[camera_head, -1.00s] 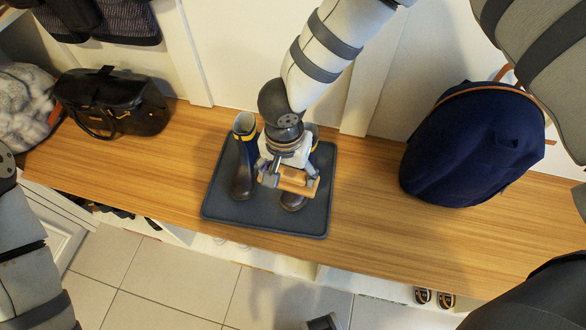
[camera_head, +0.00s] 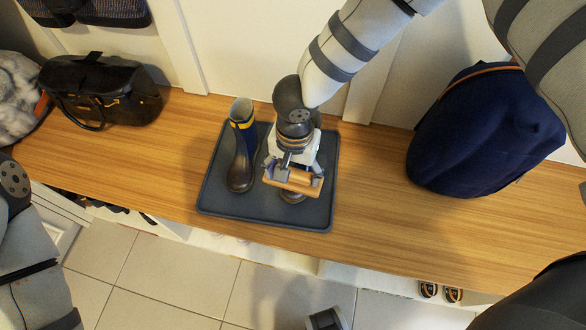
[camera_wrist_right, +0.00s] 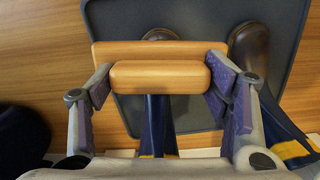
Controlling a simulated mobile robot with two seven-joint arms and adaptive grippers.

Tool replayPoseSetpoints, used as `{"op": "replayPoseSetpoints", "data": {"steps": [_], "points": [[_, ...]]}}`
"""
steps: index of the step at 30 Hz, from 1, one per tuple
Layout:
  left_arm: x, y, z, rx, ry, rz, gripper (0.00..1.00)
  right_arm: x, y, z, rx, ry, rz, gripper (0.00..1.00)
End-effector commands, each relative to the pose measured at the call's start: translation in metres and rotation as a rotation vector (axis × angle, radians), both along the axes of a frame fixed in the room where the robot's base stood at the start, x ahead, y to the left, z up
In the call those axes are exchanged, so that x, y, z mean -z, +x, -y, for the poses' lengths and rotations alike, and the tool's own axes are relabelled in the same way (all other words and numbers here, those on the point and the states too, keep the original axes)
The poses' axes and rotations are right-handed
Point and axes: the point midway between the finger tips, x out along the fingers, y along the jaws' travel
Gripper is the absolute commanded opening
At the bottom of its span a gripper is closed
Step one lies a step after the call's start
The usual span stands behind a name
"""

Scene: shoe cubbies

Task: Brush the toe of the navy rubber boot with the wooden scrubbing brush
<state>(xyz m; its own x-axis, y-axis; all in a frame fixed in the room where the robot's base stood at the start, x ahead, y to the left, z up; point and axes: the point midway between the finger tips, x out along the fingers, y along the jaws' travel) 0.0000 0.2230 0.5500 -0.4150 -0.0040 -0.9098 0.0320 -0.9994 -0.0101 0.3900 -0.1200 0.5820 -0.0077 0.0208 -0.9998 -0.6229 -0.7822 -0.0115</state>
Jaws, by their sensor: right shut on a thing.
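My right gripper (camera_head: 293,176) is shut on the wooden scrubbing brush (camera_head: 293,182), whose wooden block lies across between the fingers in the right wrist view (camera_wrist_right: 160,76). The bristles are hidden. A navy rubber boot (camera_head: 243,155) with a yellow band and brown toe stands upright on the tray, left of the gripper. A second such boot is mostly hidden under the gripper; its brown toe (camera_head: 291,197) shows just below the brush, and also in the right wrist view (camera_wrist_right: 160,34). Whether brush and toe touch cannot be told. My left gripper is not in view.
The dark tray (camera_head: 215,195) lies on the wooden bench (camera_head: 370,220). A black handbag (camera_head: 100,92) is at the left and a navy backpack (camera_head: 485,130) at the right.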

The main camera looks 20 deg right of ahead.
Motion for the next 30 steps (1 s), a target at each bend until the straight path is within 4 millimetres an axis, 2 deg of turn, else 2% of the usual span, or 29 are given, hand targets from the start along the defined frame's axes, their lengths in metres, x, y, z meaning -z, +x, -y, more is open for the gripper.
{"op": "replayPoseSetpoints", "data": {"steps": [30], "points": [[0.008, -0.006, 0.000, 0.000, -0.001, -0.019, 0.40, 0.017, 0.000, 0.001, 0.000, 0.000, -0.001, 0.26]]}}
